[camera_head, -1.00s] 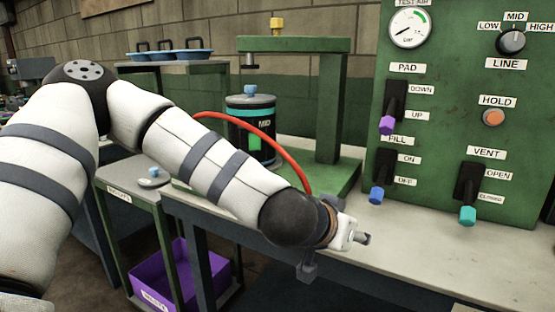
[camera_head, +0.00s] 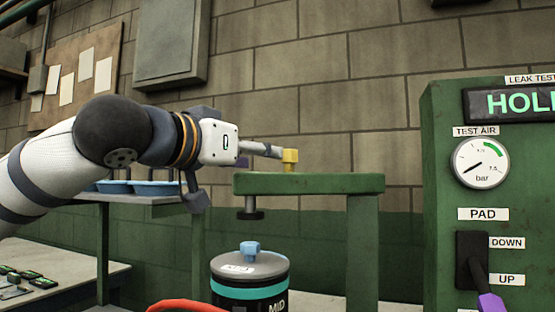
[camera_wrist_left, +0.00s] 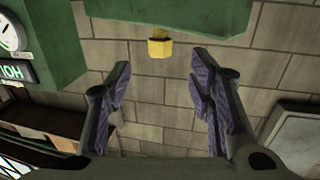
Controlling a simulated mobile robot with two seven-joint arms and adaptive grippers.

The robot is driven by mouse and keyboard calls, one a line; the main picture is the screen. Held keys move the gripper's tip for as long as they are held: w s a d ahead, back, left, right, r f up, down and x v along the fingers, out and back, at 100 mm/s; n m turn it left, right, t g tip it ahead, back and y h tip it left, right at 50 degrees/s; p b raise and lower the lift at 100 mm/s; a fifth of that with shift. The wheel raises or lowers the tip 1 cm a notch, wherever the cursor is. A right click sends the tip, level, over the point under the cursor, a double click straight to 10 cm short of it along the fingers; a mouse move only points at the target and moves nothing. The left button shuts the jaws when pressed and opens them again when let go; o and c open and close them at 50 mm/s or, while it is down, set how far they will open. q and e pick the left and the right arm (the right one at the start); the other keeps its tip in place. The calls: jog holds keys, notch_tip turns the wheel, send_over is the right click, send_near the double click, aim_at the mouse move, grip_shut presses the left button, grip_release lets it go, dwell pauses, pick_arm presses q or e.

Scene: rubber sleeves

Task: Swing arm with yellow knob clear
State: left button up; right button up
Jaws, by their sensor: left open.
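The yellow knob (camera_head: 290,158) stands on top of the green swing arm (camera_head: 310,183), which reaches left from a green post (camera_head: 362,245). My left gripper (camera_head: 263,153) is open and empty at the knob's left, at about its height. In the left wrist view the knob (camera_wrist_left: 160,48) lies just beyond the open fingertips (camera_wrist_left: 160,80), between their lines; the picture is turned over, with the green arm (camera_wrist_left: 150,12) at the top. A dark round pad (camera_head: 249,214) hangs under the arm's free end. Below it is a canister (camera_head: 250,265) with a blue cap. My right gripper is out of view.
A green test panel (camera_head: 440,130) with a gauge (camera_head: 481,162) and a PAD lever (camera_head: 484,295) stands at the right. Blue trays (camera_head: 155,188) sit behind my left wrist. A red hose (camera_head: 185,306) shows at the bottom edge. The wall behind the knob is bare.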

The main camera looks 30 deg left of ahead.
aim_at(284, 153)
pick_arm(q)
jog(key=w, duration=1.1)
jog(key=shift+w+a+r, duration=0.15)
jog(key=shift+w+r, duration=0.2)
jog(key=shift+r, duration=0.05)
grip_shut()
